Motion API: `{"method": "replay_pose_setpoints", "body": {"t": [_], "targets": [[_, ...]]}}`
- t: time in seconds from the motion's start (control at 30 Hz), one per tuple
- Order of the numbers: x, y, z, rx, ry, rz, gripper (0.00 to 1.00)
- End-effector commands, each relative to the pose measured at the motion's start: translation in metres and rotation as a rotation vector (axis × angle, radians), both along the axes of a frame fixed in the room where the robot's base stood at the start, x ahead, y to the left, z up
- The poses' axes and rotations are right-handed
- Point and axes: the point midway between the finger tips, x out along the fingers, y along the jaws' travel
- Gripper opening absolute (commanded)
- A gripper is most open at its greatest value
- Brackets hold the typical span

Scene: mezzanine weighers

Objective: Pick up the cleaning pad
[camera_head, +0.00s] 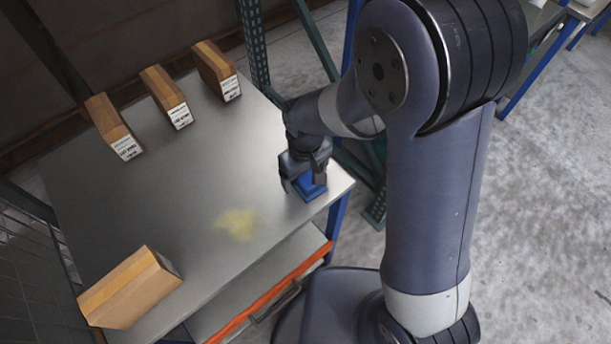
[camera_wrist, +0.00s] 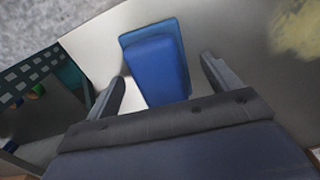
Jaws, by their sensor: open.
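The cleaning pad (camera_head: 310,188) is blue and lies on the metal table at its right corner. In the wrist view the blue pad (camera_wrist: 158,70) shows a raised block on a wider, lighter blue base. My gripper (camera_head: 302,182) is over the pad and hides part of it in the head view. In the wrist view my gripper (camera_wrist: 165,85) is open, with one finger on each side of the pad's block and visible gaps between. I cannot tell how high the fingertips are above the table.
The table (camera_head: 175,205) has a yellow stain (camera_head: 238,223) left of the pad. Several cardboard boxes stand on it, including one at the front left (camera_head: 130,290) and one at the back (camera_head: 216,70). A green upright post (camera_head: 255,45) rises behind the table. The table's middle is clear.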

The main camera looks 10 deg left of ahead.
Motion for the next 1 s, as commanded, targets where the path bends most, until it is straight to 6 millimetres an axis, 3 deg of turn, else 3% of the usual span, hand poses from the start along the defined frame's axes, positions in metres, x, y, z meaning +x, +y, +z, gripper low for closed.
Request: {"method": "replay_pose_setpoints", "body": {"t": [0.27, 0.83, 1.0], "targets": [[0.0002, 0.0001, -0.0018, 0.001, -0.001, 0.000, 0.83], [0.0002, 0.0001, -0.0015, 0.001, -0.001, 0.000, 0.36], [0.0004, 0.0001, -0.0014, 0.001, -0.001, 0.000, 0.35]]}}
